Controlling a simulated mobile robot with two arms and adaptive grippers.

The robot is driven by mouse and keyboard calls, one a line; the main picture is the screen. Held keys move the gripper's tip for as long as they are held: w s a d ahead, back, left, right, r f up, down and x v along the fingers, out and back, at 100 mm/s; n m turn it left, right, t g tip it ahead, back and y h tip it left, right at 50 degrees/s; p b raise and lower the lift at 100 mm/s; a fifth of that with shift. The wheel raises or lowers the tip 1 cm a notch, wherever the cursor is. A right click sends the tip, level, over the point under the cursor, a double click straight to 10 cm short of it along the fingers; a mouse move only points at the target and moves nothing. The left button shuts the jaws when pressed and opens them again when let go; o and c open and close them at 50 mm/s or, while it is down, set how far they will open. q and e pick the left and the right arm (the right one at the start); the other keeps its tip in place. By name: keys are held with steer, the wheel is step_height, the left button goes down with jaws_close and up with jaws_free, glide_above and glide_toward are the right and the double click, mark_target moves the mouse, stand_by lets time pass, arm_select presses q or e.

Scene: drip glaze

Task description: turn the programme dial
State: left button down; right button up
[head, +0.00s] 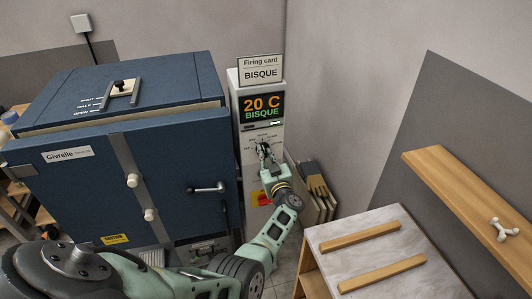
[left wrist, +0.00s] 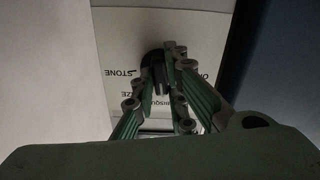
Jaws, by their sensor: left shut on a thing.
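The programme dial (left wrist: 153,59) is a dark knob on the pale control panel, with words such as STONE printed around it in the left wrist view. My left gripper (head: 263,150) reaches up to the dial and is shut on it. In the left wrist view its green-sided fingers (left wrist: 161,82) stand on either side of the knob. In the head view the gripper mostly hides the dial. The display (head: 263,107) above reads 20 C and BISQUE. The firing card (head: 260,70) on top reads BISQUE. My right gripper is not in view.
The blue kiln (head: 75,175) with its door handle (head: 207,188) stands close to the left of the panel. A red and yellow switch (head: 261,198) sits below the dial. A marble-topped table (head: 375,248) with two wooden strips is at the front right, below a wooden shelf (head: 470,205).

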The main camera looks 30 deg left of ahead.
arm_select(q)
steer(key=shift+m+p, duration=0.3)
steer(key=shift+m, duration=0.5)
steer(key=c, duration=1.8)
jaws_free()
steer(key=shift+o, duration=0.2)
